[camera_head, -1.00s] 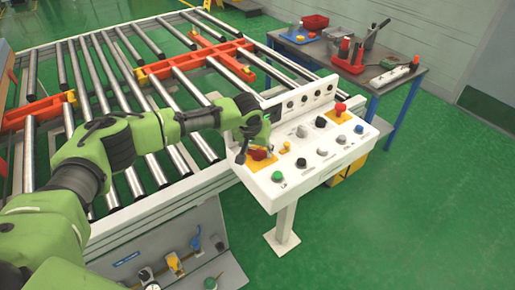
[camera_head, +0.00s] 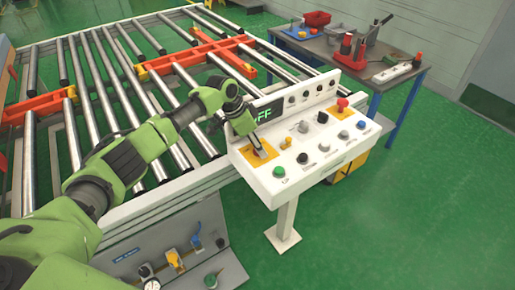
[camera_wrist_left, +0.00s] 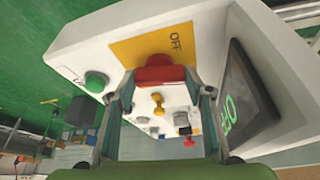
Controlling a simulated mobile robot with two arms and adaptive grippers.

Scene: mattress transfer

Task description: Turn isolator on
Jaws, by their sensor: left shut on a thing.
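The isolator is a red knob (camera_wrist_left: 162,74) on a yellow plate (camera_wrist_left: 150,48) marked OFF, at the left end of the white control panel (camera_head: 290,190). The yellow plate also shows in the head view (camera_head: 270,152). My left gripper (camera_head: 257,150) reaches down to it from above. In the left wrist view my left gripper (camera_wrist_left: 162,86) has one finger on each side of the red knob and is shut on it. In the head view the knob is mostly hidden by the fingers. My right gripper is in neither view.
A dark display (camera_head: 268,112) behind the knob shows green letters, partly hidden by my arm. A green button (camera_head: 279,172) and a red emergency button (camera_head: 342,103) sit on the panel. The roller conveyor (camera_head: 120,90) lies behind; a tool table (camera_head: 400,75) stands at the right.

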